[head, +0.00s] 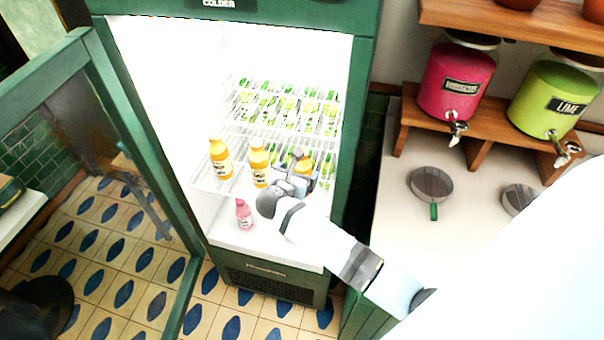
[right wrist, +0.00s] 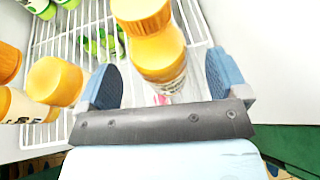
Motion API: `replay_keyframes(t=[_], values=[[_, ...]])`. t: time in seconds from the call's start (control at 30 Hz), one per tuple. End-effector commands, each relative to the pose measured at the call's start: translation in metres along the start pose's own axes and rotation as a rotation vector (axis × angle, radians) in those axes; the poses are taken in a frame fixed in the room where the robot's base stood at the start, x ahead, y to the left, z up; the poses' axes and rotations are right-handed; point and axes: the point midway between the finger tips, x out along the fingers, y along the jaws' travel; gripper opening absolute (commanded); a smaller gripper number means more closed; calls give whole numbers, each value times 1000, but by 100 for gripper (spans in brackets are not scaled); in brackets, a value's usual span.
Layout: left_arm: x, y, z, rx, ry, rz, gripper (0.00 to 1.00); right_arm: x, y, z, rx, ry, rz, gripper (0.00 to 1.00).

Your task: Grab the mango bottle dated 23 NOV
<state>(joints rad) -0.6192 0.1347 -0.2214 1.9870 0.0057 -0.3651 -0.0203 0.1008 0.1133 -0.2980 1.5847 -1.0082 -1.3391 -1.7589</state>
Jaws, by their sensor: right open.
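Three orange mango bottles stand in a row on a wire shelf of the open fridge: a left one (head: 221,163), a middle one (head: 258,166) and a right one (head: 304,163). Their date labels are too small or turned away to read. My right gripper (head: 304,177) is at the right bottle and partly hides it. In the right wrist view the open fingers (right wrist: 163,80) stand on either side of that bottle (right wrist: 158,52), with gaps visible. Another orange bottle (right wrist: 55,82) is just left of the left finger. My left gripper is not in view.
A pink bottle (head: 243,214) stands on the fridge floor below. Several green bottles (head: 285,108) fill the racks behind. The fridge door (head: 95,130) is open to the left. A counter with pans (head: 432,184) and dispensers (head: 458,85) is at right.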

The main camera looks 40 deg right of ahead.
Motion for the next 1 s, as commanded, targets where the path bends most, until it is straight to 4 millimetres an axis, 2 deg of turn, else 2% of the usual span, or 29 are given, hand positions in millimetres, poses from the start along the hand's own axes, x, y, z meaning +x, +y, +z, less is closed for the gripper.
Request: replay_keyframes(t=[0.1,0.2,0.47,0.7,0.77,1.0], values=[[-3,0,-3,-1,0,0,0,18,1,0,-2,-1,-2,92],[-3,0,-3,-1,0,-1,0,27,1,0,0,0,-1,92],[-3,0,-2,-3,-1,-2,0,29,1,-1,1,1,0,92],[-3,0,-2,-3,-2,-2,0,29,1,-1,1,1,0,37],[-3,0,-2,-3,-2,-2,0,29,1,-1,1,1,0,25],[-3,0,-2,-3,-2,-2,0,29,1,0,1,0,0,25]])
